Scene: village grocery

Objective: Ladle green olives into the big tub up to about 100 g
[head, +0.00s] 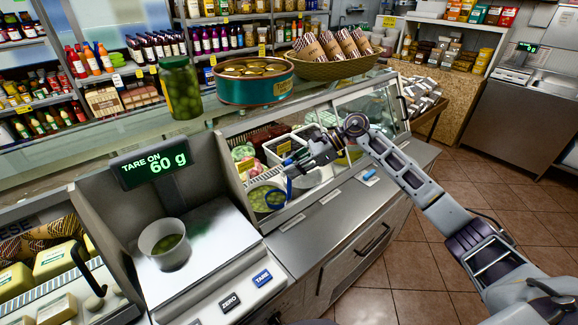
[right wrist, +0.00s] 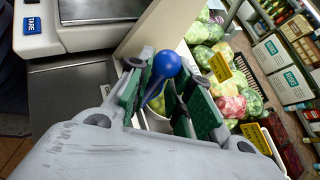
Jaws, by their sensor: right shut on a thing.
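A white tub (head: 151,236) stands upright on the scale's plate (head: 213,238) with green olives in it. The scale display (head: 150,163) reads "TARE ON 60 g". A round pale container of green olives (head: 263,199) sits in the counter well to the right of the scale. My right gripper (head: 287,166) is above that container and shut on a blue ladle handle (head: 289,188). In the right wrist view the handle's round blue end (right wrist: 167,64) shows between the green finger pads. The ladle's bowl is not clearly visible. My left gripper is not in view.
A panel (head: 231,172) stands between the scale and the well. Other containers (head: 276,150) and vegetables sit behind the olives. A green jar (head: 180,90), a teal tin (head: 252,86) and a basket (head: 335,68) stand on the shelf above. The steel counter front (head: 322,213) is mostly clear.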

